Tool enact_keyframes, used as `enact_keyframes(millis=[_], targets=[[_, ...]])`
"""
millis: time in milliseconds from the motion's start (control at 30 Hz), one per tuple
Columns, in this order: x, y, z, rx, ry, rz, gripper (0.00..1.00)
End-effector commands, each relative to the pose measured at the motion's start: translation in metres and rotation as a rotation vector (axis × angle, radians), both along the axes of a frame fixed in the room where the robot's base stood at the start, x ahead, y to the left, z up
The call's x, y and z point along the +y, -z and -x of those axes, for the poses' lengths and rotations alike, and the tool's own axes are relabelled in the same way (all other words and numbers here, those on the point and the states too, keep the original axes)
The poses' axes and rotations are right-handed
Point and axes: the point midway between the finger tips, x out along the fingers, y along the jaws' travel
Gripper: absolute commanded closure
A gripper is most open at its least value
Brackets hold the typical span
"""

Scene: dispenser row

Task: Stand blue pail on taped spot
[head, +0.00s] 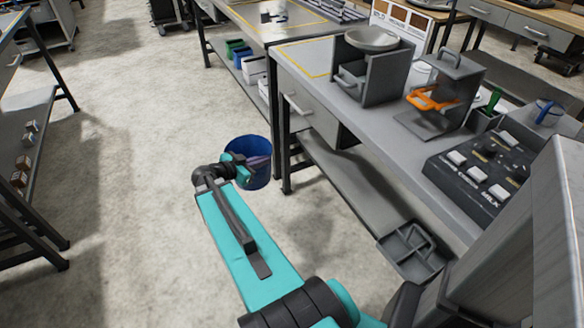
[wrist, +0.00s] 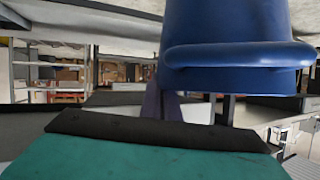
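The blue pail (head: 262,176) is left of the bench legs in the head view, over the open floor. I cannot tell whether it touches the floor. My gripper (head: 246,166) is at the pail's near side and rim, partly hidden by my wrist. In the wrist view the pail (wrist: 225,25) fills the upper right, very close, with a thick blue bar across it. My fingertips do not show clearly enough to tell open from shut. Yellow tape lines (head: 321,77) mark the left end of the near bench top (head: 350,105).
A grey stand with a bowl (head: 372,40), a stand with an orange part (head: 430,98) and a control box (head: 488,165) crowd the near bench. A grey tray (head: 408,262) sits low beneath it. A farther bench (head: 255,15) also has yellow tape. Floor left is clear.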

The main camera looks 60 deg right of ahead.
Motion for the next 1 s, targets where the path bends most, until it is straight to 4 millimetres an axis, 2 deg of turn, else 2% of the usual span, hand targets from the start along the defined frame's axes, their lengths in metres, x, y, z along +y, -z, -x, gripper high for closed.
enact_keyframes(millis=[33, 200, 600, 800, 1000], targets=[[0.012, -0.006, -0.020, -0.002, -0.068, 0.002, 1.00], [0.048, -0.022, -0.081, -0.003, -0.289, 0.001, 1.00], [0.148, -0.074, -0.211, 0.001, -0.768, 0.001, 1.00], [0.205, -0.108, -0.260, 0.001, -0.987, -0.002, 1.00], [0.255, -0.138, -0.292, 0.000, -1.159, -0.004, 1.00]])
